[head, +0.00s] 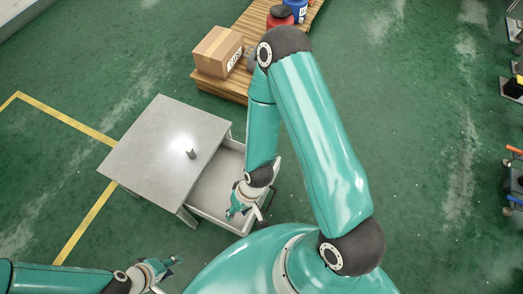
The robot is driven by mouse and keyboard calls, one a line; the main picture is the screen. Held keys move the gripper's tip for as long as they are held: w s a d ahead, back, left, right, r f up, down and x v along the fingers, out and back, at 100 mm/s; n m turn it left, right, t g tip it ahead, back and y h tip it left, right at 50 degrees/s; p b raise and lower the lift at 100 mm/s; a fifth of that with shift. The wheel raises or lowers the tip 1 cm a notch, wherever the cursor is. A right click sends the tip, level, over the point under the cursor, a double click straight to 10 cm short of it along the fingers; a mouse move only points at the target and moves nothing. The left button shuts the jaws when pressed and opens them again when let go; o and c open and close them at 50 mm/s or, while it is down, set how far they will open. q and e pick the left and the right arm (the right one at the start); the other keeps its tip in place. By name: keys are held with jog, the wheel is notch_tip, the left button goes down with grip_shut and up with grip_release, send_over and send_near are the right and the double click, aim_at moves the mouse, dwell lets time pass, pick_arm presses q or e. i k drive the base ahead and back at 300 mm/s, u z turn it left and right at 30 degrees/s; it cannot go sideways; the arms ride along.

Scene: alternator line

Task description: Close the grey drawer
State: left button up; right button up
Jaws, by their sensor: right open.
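The grey drawer (209,192) is pulled out of the grey cabinet (150,150) towards the lower right. The visible part of its inside looks empty. My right gripper (234,211) is open, over the front end of the drawer. It and my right arm hide part of the drawer's front, and I cannot tell whether it touches the drawer. My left gripper (172,262) is low in the picture, in front of the cabinet and apart from the drawer. Its fingers are too small to tell whether they are open or shut.
A wooden pallet (238,82) behind carries a cardboard box (218,51) and red and blue containers (280,17). Yellow lines mark the green floor. The floor on the right is mostly clear, with equipment at the far right edge.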

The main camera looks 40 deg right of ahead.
aim_at(209, 198)
jog(key=z, duration=1.15)
jog(key=k, duration=0.45)
jog(key=z, duration=0.05)
